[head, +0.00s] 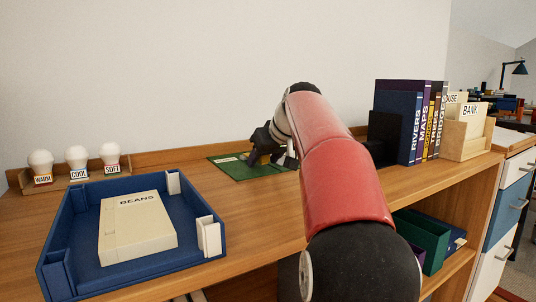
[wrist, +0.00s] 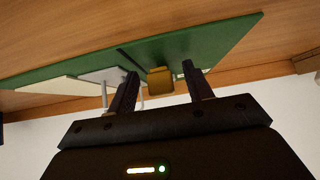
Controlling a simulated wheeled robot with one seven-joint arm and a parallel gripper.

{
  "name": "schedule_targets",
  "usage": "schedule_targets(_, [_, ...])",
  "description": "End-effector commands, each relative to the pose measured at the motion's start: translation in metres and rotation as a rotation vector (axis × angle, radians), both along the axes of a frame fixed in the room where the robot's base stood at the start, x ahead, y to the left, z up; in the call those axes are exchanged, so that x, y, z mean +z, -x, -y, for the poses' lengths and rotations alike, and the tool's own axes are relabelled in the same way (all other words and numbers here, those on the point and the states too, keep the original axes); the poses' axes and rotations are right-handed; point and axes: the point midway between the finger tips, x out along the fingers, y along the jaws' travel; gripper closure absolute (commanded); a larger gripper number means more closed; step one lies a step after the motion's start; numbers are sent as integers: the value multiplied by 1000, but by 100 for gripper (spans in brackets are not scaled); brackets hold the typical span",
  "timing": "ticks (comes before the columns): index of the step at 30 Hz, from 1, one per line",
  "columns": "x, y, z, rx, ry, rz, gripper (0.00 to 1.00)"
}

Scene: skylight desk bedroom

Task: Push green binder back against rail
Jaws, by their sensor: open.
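The green binder (head: 232,169) lies flat on the desk near the wall, with a pale label on its left part. In the wrist view the binder (wrist: 215,45) spans the upper part, with a dark stripe across it and a yellow-brown tab (wrist: 160,82) between my fingers. My gripper (head: 272,160) is open over the binder, fingers pointing at it and partly hiding it in the head view. The wooden rail (head: 358,131) runs along the back of the desk. In the wrist view the rail shows beyond the binder; whether they touch is unclear.
A blue tray (head: 210,212) holding a BEANS box (head: 137,226) stands front left. Three labelled bulbs (head: 77,158) stand behind it. A row of upright books (head: 410,120) and a wooden BANK holder (head: 467,140) stand right. Desk between tray and binder is clear.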

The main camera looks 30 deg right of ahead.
Motion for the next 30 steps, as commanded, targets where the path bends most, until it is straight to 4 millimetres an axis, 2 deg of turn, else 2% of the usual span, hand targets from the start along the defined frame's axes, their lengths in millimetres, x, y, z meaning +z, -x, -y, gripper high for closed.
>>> schedule_targets(6, [0,0,0,1,-1,0,50])
schedule_targets(15, [0,0,0,1,-1,0,90])
schedule_targets(18, [0,0,0,1,-1,0,100])
schedule_targets(21, [0,0,0,1,-1,0,100])
schedule_targets(22, [0,0,0,1,-1,0,71])
schedule_targets(24, [0,0,0,1,-1,0,62])
schedule_targets(27, [0,0,0,1,-1,0,49])
schedule_targets(30, [0,0,0,1,-1,0,49])
